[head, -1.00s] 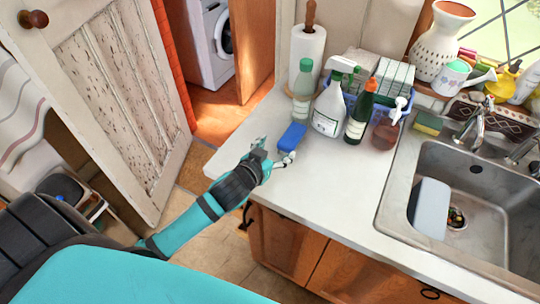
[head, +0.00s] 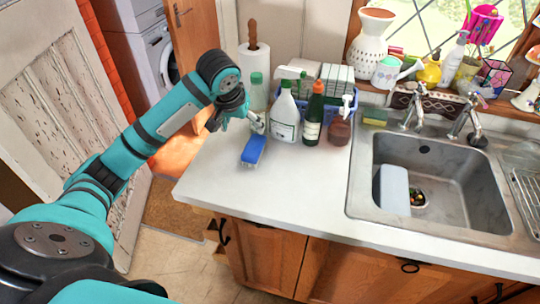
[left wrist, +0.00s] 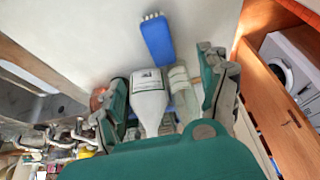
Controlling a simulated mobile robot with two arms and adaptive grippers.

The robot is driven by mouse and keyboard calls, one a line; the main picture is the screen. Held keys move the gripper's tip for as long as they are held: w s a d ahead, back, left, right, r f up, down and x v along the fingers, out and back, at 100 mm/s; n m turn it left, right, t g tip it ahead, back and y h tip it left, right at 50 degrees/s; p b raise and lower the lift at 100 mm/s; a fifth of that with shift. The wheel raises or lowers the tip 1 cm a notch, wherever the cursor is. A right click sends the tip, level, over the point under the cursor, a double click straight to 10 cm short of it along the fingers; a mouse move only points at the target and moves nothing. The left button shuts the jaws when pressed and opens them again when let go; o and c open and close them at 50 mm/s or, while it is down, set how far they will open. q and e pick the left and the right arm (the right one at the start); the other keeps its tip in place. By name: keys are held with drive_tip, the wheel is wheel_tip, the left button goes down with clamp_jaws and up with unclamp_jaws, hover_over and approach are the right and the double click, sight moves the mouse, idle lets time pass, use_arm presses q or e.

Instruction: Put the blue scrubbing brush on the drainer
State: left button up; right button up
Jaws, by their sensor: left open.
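The blue scrubbing brush (head: 253,150) lies on the white counter near its left end, in front of the bottles. It also shows at the top of the left wrist view (left wrist: 158,40), with pale bristles at one end. My left gripper (head: 240,119) is open and empty, above and just behind the brush in the head view. In the left wrist view its two fingers (left wrist: 162,92) are spread wide, with the brush beyond them. The drainer (head: 525,188) is the ribbed metal part right of the sink, cut off by the picture edge. My right gripper is not in view.
A white spray bottle (head: 285,120), a dark green bottle (head: 314,120) and a brown soap bottle (head: 338,132) stand behind the brush. The sink (head: 440,172) holds a pale board (head: 393,190). The counter front between brush and sink is clear.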

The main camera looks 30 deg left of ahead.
use_arm(q)
drive_tip(key=p, duration=0.2)
approach(254, 146)
drive_tip(key=shift+s+a+f, duration=0.1)
drive_tip(key=shift+a+f, duration=0.1)
drive_tip(key=shift+f, duration=0.25)
drive_tip(key=x, duration=0.5)
drive_tip(key=shift+f+p, duration=0.2)
drive_tip(key=shift+p, duration=0.1)
drive_tip(key=shift+f, duration=0.2)
drive_tip(key=x, duration=0.2)
drive_tip(key=p+x, duration=0.1)
drive_tip(key=x, duration=0.1)
drive_tip(key=shift+w+p, duration=0.3)
drive_tip(key=shift+w, duration=0.15)
drive_tip(key=shift+f, duration=0.25)
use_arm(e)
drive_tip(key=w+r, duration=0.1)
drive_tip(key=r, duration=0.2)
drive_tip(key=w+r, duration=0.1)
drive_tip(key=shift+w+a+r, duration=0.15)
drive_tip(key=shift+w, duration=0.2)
use_arm(q)
drive_tip(key=shift+f, duration=0.15)
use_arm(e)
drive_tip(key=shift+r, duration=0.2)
